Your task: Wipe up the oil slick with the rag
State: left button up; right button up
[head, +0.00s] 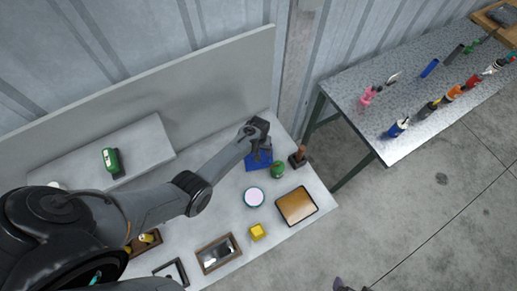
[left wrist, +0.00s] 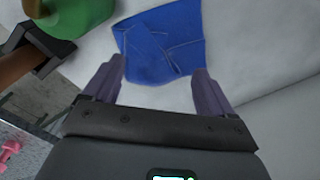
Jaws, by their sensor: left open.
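The blue rag (head: 257,161) lies on the light workbench (head: 228,207) near its far right end, partly hidden by my left gripper (head: 262,142). In the left wrist view the rag (left wrist: 163,45) lies folded and creased just beyond the fingertips. There my left gripper (left wrist: 156,72) is open, with its two purple-grey fingers spread and nothing between them. The near edge of the rag shows between the tips; I cannot tell whether they touch it. I cannot make out an oil slick. A small purple-grey tip (head: 342,285) at the bottom edge may be my right gripper.
A green object (head: 278,169) and a brown handle on a dark base (head: 298,157) stand close right of the rag. A round pale dish (head: 254,197), yellow block (head: 257,232) and brown-filled tray (head: 296,206) are nearer. A speckled table (head: 405,100) stands apart.

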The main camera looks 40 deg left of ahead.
pick_arm(q)
jog(key=shift+c, duration=0.3)
grip_shut()
dwell(0.5)
